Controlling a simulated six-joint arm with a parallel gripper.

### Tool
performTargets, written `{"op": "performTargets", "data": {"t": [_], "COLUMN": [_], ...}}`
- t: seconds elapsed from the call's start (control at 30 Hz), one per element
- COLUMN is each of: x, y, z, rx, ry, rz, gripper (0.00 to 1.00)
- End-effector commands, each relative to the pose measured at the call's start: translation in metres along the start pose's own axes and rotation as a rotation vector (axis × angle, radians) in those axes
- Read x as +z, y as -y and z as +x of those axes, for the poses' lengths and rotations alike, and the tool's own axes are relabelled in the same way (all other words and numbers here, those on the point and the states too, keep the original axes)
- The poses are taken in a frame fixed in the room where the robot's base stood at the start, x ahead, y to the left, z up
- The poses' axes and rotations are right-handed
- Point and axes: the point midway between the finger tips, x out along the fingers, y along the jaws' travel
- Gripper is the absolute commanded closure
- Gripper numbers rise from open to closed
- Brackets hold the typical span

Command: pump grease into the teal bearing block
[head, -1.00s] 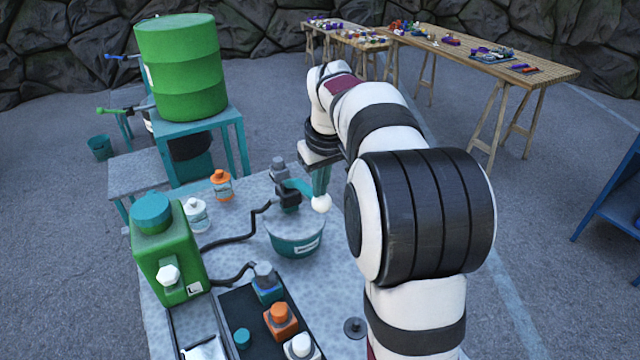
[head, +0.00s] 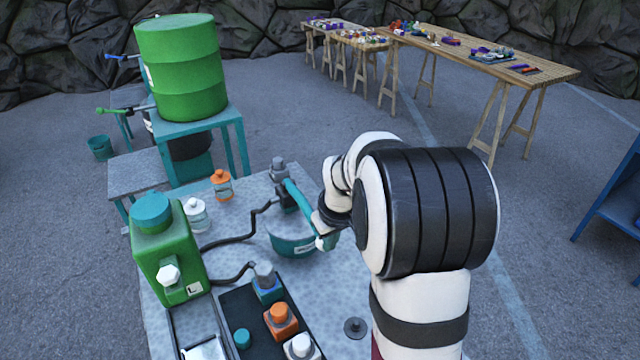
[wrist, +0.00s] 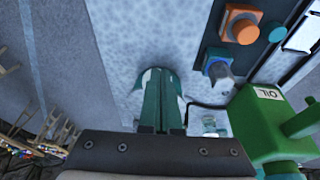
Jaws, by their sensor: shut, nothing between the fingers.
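The grease pump is a teal bucket (head: 290,243) with a grey head (head: 279,168) and a teal lever (head: 298,194). The lever slopes down to the right, and its white knob (head: 321,243) is beside my gripper (head: 328,236). My gripper is shut with nothing between its fingers. In the wrist view, its teal fingers (wrist: 158,112) are together in front of the bucket (wrist: 160,82); contact with the lever is unclear.
A green oil container (head: 168,255) stands left of the bucket, with black hoses nearby. Orange (head: 281,325) and white (head: 301,347) blocks share the black tray. Two bottles (head: 222,185) (head: 196,215) stand behind. A green drum (head: 180,70) is on a stand farther back.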

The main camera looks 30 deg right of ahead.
Motion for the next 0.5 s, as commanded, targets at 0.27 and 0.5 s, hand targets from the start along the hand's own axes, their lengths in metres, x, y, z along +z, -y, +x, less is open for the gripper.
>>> {"op": "performTargets", "data": {"t": [0.27,0.5], "x": [0.007,0.008], "y": [0.002,0.002], "z": [0.027,0.035], "rx": [0.0,0.0], "ry": [0.002,0.0], "rz": [-0.001,0.0], "gripper": [1.0,1.0]}}
